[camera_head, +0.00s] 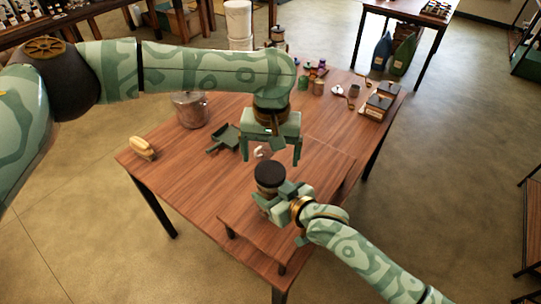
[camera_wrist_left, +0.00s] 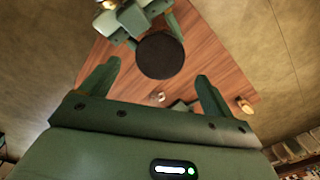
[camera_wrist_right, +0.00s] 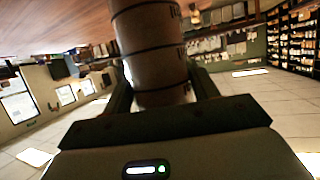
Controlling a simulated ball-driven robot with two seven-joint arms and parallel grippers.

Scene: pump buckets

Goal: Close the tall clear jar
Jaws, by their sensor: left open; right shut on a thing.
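The tall jar (camera_wrist_right: 150,45) stands between the fingers of my right gripper (camera_head: 281,197), which is shut on it. In the right wrist view it looks brownish, with dark rings around it. A black round lid (camera_head: 269,174) caps its top in the head view; whether it is fully tight cannot be told. My left gripper (camera_head: 270,153) is open and empty, pointing down above the lid and slightly behind it in the head view. In the left wrist view the black disc of the lid (camera_wrist_left: 160,55) shows just beyond and between the open fingertips, apparently untouched.
A metal pot (camera_head: 190,109), a brush (camera_head: 142,148) and a dark green dustpan (camera_head: 224,138) are on the table's left. Small colored containers (camera_head: 312,75) and dark boxes (camera_head: 377,104) stand at the back. A small white item (camera_head: 259,152) lies behind the jar.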

